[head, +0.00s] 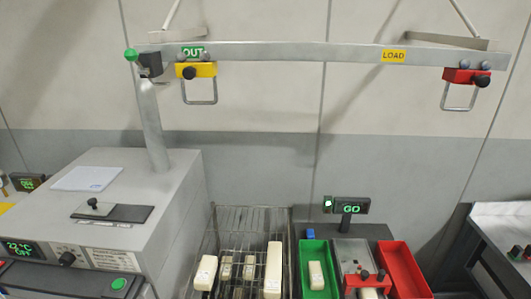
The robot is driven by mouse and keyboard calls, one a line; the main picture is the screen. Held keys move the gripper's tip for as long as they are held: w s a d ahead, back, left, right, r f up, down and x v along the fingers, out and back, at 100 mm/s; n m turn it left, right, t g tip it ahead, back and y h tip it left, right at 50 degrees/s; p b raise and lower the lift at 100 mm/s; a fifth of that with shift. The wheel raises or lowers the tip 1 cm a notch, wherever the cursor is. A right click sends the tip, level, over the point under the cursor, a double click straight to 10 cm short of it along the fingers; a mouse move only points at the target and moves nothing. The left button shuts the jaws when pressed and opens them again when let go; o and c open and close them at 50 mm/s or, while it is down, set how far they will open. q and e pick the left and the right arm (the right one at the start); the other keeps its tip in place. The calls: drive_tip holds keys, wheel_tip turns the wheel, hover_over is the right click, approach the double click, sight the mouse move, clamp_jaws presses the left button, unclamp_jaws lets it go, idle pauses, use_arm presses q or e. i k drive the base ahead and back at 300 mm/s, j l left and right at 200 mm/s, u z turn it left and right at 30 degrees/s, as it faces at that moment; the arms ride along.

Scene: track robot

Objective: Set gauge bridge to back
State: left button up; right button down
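A red bridge-like part (366,281) with two dark-topped knobs spans a grey metal plate (352,250) at the lower right of the head view. I take it for the gauge bridge. It sits toward the near end of the plate, with bare plate behind it. A pale piece (369,293) shows just below it, cut by the bottom edge. The bridge's lower part is partly out of frame. Neither of my grippers shows in this view.
A green tray (309,253) with a cream block (316,275) lies left of the plate, a red tray (404,268) right. A GO display (351,209) stands behind. A wire basket (232,222) holds several pale blocks. An overhead rail (300,52) carries yellow and red sliders.

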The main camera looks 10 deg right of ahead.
sight(382, 280)
drive_tip(key=z, duration=1.35)
drive_tip(key=i+l+z, duration=0.2)
drive_tip(key=i+z, duration=0.2)
drive_tip(key=k, duration=0.05)
